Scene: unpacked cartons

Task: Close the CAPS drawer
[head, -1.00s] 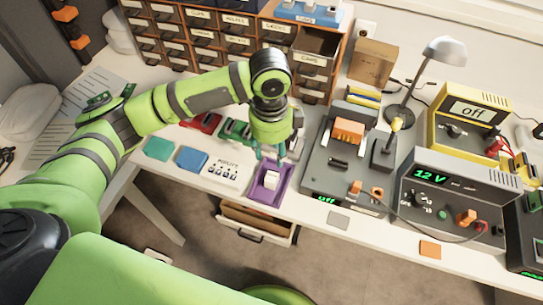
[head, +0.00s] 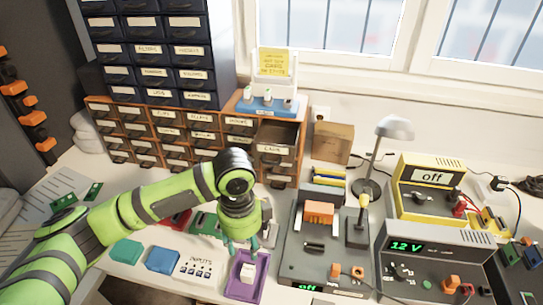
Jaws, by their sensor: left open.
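The CAPS drawer (head: 273,149) is pulled out of the orange-brown drawer cabinet (head: 302,133), at its right end in the head view. Its white label faces front and its open top shows a dark inside. My left gripper (head: 241,246) points down, open, in front of and below the drawer and apart from it. My right gripper is not in view.
A blue rack (head: 262,107) stands on the cabinet above the drawer. A cardboard box (head: 333,143) stands right of the drawer. A grey test station (head: 305,262), desk lamp (head: 394,128) and power supply (head: 432,262) fill the right. Green and red parts lie behind my gripper.

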